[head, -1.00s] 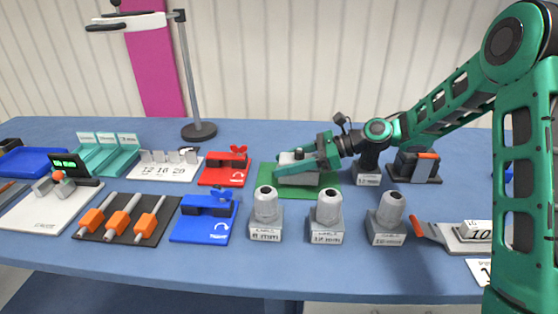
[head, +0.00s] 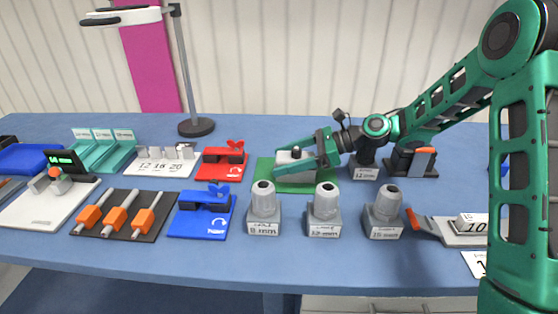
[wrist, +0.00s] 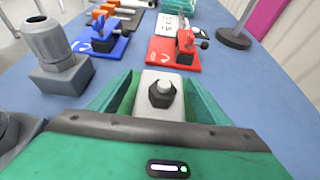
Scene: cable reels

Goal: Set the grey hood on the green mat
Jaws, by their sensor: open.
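The grey hood (head: 289,157), a light grey block with a dark knob on top, sits low over the green mat (head: 265,170), apparently resting on it; its underside is hidden. My gripper (head: 280,162) is open, with one green finger on each side of the hood. In the wrist view the hood (wrist: 161,112) stands upright between the spread fingers, its dark hex collar and pale stub facing up. Whether either finger still touches it I cannot tell. The near finger hides part of the hood and mat in the head view.
Several grey cable glands on blocks (head: 324,207) stand along the front, near the mat. A red clamp (head: 222,163) and a blue clamp (head: 203,211) lie to the left. A black holder with an orange part (head: 412,160) is to the right. A lamp stand (head: 196,126) rises behind.

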